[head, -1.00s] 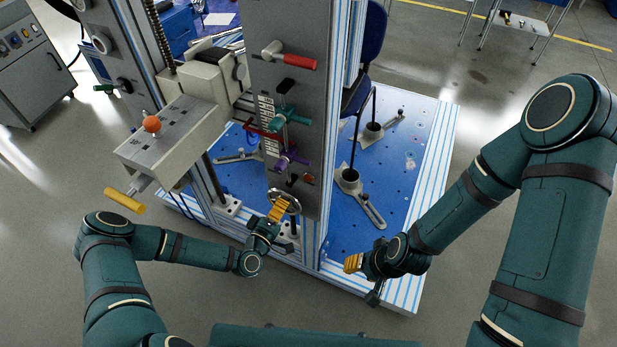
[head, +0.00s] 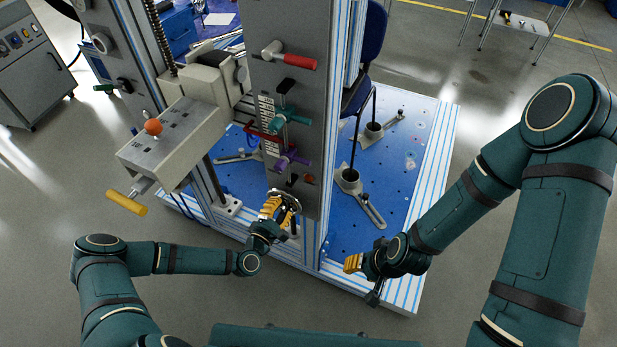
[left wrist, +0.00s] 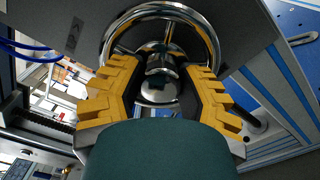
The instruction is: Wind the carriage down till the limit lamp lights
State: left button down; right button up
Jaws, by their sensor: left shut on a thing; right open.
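The grey carriage (head: 178,140) with an orange knob and a yellow handle sits on the upright frame at left in the head view. A red pointer (head: 262,136) lies across a pale scale on the grey panel. A small orange-brown lamp (head: 309,179) is low on that panel; I cannot tell whether it glows. My right gripper (head: 353,263) is open and empty, right of the frame.
Red (head: 289,60), teal (head: 285,117) and purple (head: 289,160) handles stick out of the panel above the wheel. Clamp posts (head: 349,178) stand on the blue base plate (head: 400,150). A blue chair (head: 372,30) stands behind the panel. The front floor is clear.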

pick_arm(q)
jog(key=n, duration=0.3)
jog(key=shift+w, duration=0.15)
jog(key=shift+n, duration=0.6)
jog(key=n, duration=0.5)
jog(key=shift+c, duration=1.5)
grip_release()
jog(key=shift+w, duration=0.1)
jog(key=shift+f, duration=0.1)
